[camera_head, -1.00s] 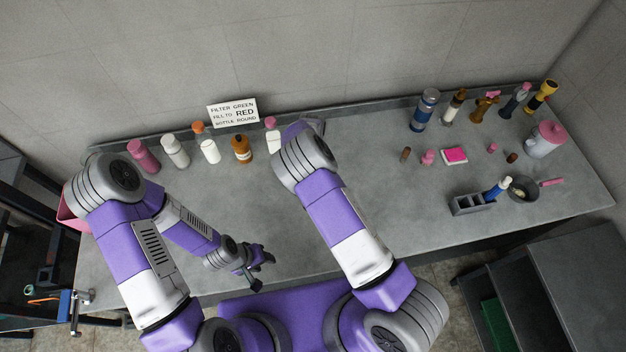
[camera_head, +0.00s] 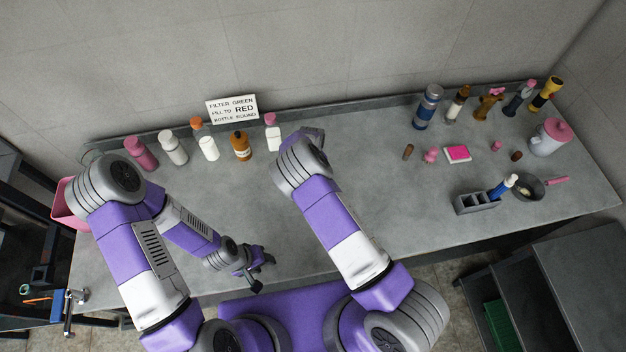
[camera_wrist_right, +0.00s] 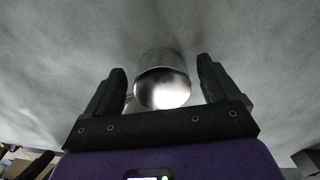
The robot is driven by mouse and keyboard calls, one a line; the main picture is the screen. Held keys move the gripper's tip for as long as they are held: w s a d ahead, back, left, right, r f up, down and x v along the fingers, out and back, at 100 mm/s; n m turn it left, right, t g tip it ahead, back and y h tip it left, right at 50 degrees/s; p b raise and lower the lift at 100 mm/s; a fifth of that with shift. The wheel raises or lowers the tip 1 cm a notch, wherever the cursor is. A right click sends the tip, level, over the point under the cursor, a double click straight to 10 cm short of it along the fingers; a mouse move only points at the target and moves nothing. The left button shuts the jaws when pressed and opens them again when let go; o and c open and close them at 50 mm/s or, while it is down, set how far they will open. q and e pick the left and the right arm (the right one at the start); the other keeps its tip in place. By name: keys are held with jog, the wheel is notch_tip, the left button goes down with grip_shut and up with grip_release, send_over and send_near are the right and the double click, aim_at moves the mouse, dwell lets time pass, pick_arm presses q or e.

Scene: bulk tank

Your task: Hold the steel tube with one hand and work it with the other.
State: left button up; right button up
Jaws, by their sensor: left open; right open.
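A shiny steel cylinder, which looks like the steel tube (camera_wrist_right: 162,85), shows in the right wrist view with its round end facing the camera. My right gripper (camera_wrist_right: 161,70) is open, with one finger on each side of it and gaps between. I cannot tell how far its end is from the fingertips. In the head view I cannot make out the tube, and my right arm covers that part of the bench. My left gripper (camera_head: 262,273) is open and empty above the bench's front edge, left of my right arm.
Several bottles, one an orange-brown bottle (camera_head: 241,147), stand along the back left below a sign (camera_head: 232,109). A blue flask (camera_head: 428,107), a grey holder (camera_head: 477,203), a pan (camera_head: 525,187) and a pink-lidded jug (camera_head: 550,136) are at right.

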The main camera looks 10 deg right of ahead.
jog(key=shift+f, duration=0.6)
jog(key=shift+r, duration=0.1)
jog(key=shift+c, duration=0.2)
jog(key=c, duration=0.9)
jog(key=shift+c, duration=0.2)
notch_tip(320, 180, up, 28)
jog(key=shift+p, duration=0.4)
